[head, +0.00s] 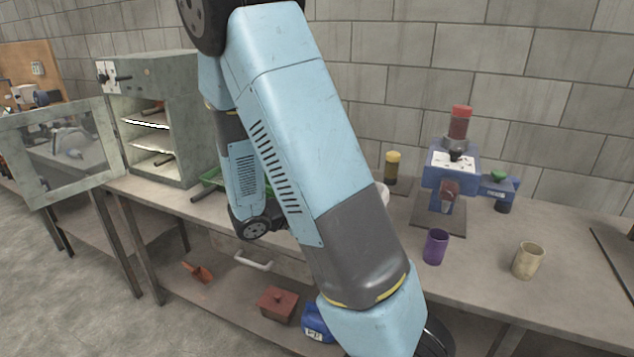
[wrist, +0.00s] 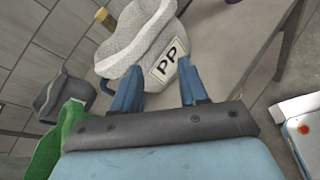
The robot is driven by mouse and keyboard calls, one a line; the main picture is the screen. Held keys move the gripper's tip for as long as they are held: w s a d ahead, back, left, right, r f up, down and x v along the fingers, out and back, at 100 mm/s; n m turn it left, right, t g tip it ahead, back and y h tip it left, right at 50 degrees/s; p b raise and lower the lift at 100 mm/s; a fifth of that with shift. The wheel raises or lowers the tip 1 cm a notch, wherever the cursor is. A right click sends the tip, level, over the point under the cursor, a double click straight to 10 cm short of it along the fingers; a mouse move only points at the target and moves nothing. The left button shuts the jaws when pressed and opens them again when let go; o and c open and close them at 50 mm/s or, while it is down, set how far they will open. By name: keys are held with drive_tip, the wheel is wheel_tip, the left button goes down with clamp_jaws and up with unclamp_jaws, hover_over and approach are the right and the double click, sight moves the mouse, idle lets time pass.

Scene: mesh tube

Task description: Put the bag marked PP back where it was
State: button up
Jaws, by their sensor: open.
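The bag marked PP (wrist: 140,42) is pale grey-white and lumpy, with a white label reading PP in black. In the head view my arm hides my gripper and most of the bag; a small whitish part (head: 383,192) beside the arm may be the bag.
A blue machine (head: 450,170), purple cup (head: 435,246) and beige cup (head: 527,260) stand at right. A yellow-topped jar (head: 392,168) stands behind.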

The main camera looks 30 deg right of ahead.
drive_tip(key=s+a+r+m+t+y, duration=0.2)
drive_tip(key=s+a+r+m+y, duration=0.3)
drive_tip(key=s+r+m+y, duration=0.2)
drive_tip(key=s+a+r+m+t+y, duration=0.2)
drive_tip(key=s+a+r+m+y, duration=0.4)
drive_tip(key=s+r, duration=0.5)
wheel_tip(320, 180, up, 3)
drive_tip(key=shift+s+f+m+y, duration=0.1)
drive_tip(key=shift+s+m+y, duration=0.2)
drive_tip(key=shift+m+y, duration=0.35)
